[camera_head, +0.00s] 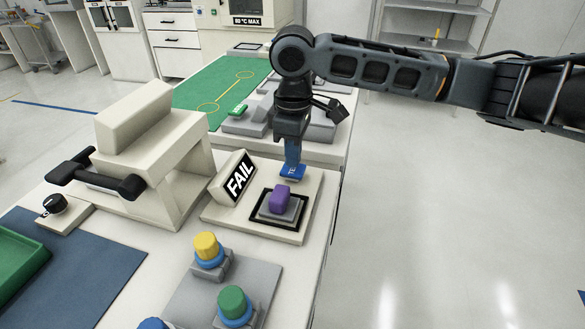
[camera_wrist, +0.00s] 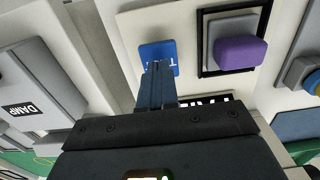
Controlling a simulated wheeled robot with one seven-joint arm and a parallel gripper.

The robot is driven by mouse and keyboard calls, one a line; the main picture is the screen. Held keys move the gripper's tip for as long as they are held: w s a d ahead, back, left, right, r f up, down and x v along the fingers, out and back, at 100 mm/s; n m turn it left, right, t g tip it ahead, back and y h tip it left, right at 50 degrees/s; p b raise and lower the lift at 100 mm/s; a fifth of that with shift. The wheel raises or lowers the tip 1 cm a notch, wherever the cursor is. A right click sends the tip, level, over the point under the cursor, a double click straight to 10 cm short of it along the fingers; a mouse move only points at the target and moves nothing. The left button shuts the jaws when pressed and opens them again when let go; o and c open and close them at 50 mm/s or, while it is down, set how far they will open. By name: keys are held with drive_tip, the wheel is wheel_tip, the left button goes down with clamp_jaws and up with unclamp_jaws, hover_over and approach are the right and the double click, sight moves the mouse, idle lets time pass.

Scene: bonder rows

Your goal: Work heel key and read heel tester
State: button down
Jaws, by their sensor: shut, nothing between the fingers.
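The heel tester is a cream base (camera_head: 294,225) with a tilted black display (camera_head: 239,181) that reads FAIL in white. A purple block (camera_head: 280,196) sits on its grey, black-framed pad; the block also shows in the wrist view (camera_wrist: 240,52). The blue key (camera_head: 291,174) lies at the tester's back edge, and its white lettering is partly hidden. It shows in the wrist view (camera_wrist: 158,50) just beyond my fingertips. My gripper (camera_head: 292,165) is shut and empty, pointing down at the key. Whether the tips touch or press it I cannot tell.
A cream press (camera_head: 150,150) with a black handle stands left of the tester. Yellow (camera_head: 206,246) and green (camera_head: 232,303) capped pieces stand in front on a grey block. Behind are a green mat (camera_head: 215,85) and grey fixtures. Open floor lies to the right.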

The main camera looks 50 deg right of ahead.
drive_tip(key=shift+f, duration=0.65)
drive_tip(key=shift+f+b, duration=0.35)
drive_tip(key=shift+b, duration=0.05)
drive_tip(key=shift+f, duration=0.1)
drive_tip(key=shift+r+p, duration=0.5)
drive_tip(key=shift+r, duration=0.1)
wheel_tip(320, 180, up, 5)
drive_tip(key=p, duration=0.4)
drive_tip(key=shift+p, duration=0.35)
